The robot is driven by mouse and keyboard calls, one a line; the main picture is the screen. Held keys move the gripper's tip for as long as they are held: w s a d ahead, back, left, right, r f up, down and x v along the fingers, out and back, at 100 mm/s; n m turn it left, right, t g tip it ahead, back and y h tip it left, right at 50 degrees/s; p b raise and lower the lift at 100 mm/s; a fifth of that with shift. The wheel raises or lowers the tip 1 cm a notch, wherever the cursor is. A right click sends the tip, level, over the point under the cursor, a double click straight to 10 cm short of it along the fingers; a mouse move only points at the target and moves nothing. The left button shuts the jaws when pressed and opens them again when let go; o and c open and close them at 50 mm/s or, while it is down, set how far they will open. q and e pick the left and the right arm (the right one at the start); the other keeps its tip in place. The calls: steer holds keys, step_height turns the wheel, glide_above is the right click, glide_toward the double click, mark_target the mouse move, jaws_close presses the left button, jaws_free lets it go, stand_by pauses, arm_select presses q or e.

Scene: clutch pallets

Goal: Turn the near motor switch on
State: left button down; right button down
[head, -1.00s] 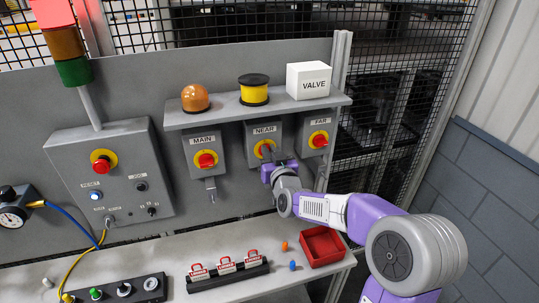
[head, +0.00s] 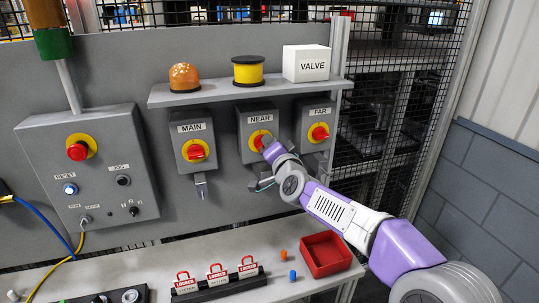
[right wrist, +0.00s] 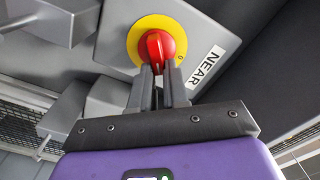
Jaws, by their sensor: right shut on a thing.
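The near motor switch is a grey box (head: 247,122) labelled NEAR, with a yellow disc and a red knob (head: 258,138). It is the middle of three switches on the grey panel. In the right wrist view the red knob (right wrist: 159,45) stands on its yellow disc beside the NEAR label. My right gripper (head: 266,145) reaches the knob from the lower right and hides part of it. In the right wrist view its fingers (right wrist: 158,72) are shut on the knob's lower end. My left gripper is not in view.
The MAIN switch (head: 196,151) is to the left and the FAR switch (head: 319,132) to the right. A shelf (head: 215,95) above holds an amber lamp, a yellow spool and a VALVE box. The bench below holds red locks (head: 217,276) and a red tray (head: 344,271).

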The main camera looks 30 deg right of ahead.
steer(key=shift+d+f+m+b, duration=0.1)
steer(key=shift+f+m+b, duration=0.1)
steer(key=shift+m+b, duration=0.8)
steer(key=shift+d+f+m+b, duration=0.15)
steer(key=shift+m+b, duration=0.35)
steer(key=shift+m, duration=0.95)
steer(key=shift+a+f+m+b, duration=0.1)
steer(key=shift+f+m+b, duration=0.1)
steer(key=shift+m+b, duration=0.8)
steer(key=shift+m, duration=0.45)
steer(key=c, duration=1.1)
jaws_free()
steer(key=shift+p+v, duration=0.5)
steer(key=shift+v, duration=3.35)
